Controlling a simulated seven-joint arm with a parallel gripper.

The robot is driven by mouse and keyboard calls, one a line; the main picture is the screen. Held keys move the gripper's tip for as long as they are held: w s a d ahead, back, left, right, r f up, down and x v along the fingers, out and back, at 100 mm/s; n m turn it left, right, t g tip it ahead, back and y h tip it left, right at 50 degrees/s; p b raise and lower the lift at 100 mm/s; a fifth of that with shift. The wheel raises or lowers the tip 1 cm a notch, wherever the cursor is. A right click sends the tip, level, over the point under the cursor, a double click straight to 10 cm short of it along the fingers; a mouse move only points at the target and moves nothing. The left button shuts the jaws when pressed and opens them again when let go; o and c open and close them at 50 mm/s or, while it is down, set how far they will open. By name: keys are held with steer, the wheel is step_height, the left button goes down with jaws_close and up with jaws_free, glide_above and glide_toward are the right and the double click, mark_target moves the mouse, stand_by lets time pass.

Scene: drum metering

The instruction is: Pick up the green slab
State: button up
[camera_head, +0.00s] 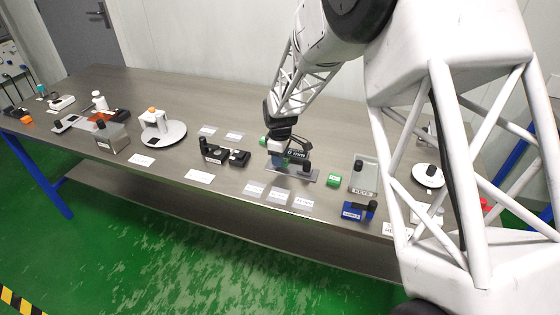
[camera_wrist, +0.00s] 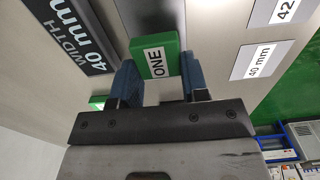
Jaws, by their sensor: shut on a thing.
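A green slab (camera_wrist: 155,56) with a white label reading ONE sits between the two blue fingers of my gripper (camera_wrist: 160,72) in the wrist view. The fingers are shut on its sides. In the head view my gripper (camera_head: 282,160) is low over a grey plate (camera_head: 304,176), beside a black sign. The held slab is mostly hidden there, and I cannot tell whether it is clear of the plate. Another green block (camera_head: 333,180) with a pale label lies on the table just right of the plate.
The black width sign (camera_wrist: 72,38) stands close to my gripper. White label cards (camera_head: 278,195) lie in front. A black device (camera_head: 222,153) is to the left; a clear tray (camera_head: 363,174) and a blue block (camera_head: 356,212) are to the right. The table's front edge is near.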

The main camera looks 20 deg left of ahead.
steer(key=shift+r, duration=0.75)
steer(key=s+d, duration=0.2)
steer(key=s, duration=0.2)
steer(key=s+d+r, duration=0.1)
steer(key=s+d, duration=0.2)
steer(key=s, duration=0.2)
steer(key=s+d, duration=0.3)
steer(key=s, duration=0.1)
steer(key=shift+s+d+r, duration=0.2)
steer(key=shift+s+d, duration=0.05)
steer(key=s+a+n, duration=0.3)
steer(key=s+n, duration=0.1)
steer(key=s, duration=0.7)
steer(key=shift+s+a+f+n, duration=0.15)
steer(key=shift+s+a+n, duration=0.1)
steer(key=shift+a+n, duration=0.1)
steer(key=shift+w+a, duration=0.1)
steer(key=shift+w, duration=0.05)
steer(key=w+a, duration=0.3)
steer(key=w, duration=0.1)
steer(key=w+a+f, duration=0.1)
steer(key=w+a, duration=0.6)
steer(key=shift+w+a+f, duration=0.2)
steer(key=shift+w+f, duration=0.05)
steer(key=shift+w, duration=0.15)
